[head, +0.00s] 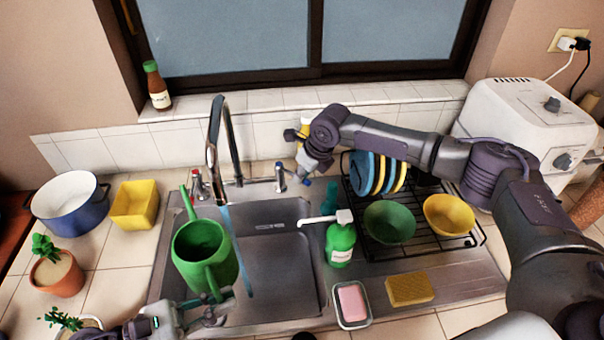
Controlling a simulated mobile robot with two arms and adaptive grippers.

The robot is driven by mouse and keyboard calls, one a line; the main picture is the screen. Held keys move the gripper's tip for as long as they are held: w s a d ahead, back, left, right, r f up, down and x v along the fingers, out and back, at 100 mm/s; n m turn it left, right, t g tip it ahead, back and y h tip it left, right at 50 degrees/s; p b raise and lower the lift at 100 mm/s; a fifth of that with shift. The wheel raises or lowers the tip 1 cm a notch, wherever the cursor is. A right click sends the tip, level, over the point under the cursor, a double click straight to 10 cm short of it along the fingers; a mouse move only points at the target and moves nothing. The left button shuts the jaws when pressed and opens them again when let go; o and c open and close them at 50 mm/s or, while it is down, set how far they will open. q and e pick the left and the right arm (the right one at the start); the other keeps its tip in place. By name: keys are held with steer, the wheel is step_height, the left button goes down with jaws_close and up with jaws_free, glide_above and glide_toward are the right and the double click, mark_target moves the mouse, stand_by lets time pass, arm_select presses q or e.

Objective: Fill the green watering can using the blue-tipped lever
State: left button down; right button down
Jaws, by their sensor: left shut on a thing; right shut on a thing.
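The green watering can (192,268) is over the left part of the steel sink, its open top facing up and its spout toward the back. My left gripper (217,302) is shut on its handle at the front. A blue stream of water (236,250) runs down from the tall faucet (217,125), passing along the can's right side into the sink rather than clearly into its opening. The blue-tipped lever (281,178) is right of the faucet; its blue tip shows beside my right gripper (302,172), which is shut at it. The exact contact is partly hidden.
A red-tipped lever (197,185) is left of the faucet. A green soap bottle (341,243) stands right of the basin. A dish rack (440,252) with plates and bowls lies under my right arm. A yellow container (134,205) and blue pot (68,210) are left.

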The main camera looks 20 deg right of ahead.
steer(key=c, duration=1.2)
jaws_free()
steer(key=shift+a, duration=0.1)
steer(key=shift+o, duration=0.2)
steer(key=v, duration=1.2)
steer(key=shift+w+r, duration=0.1)
steer(key=shift+w, duration=0.05)
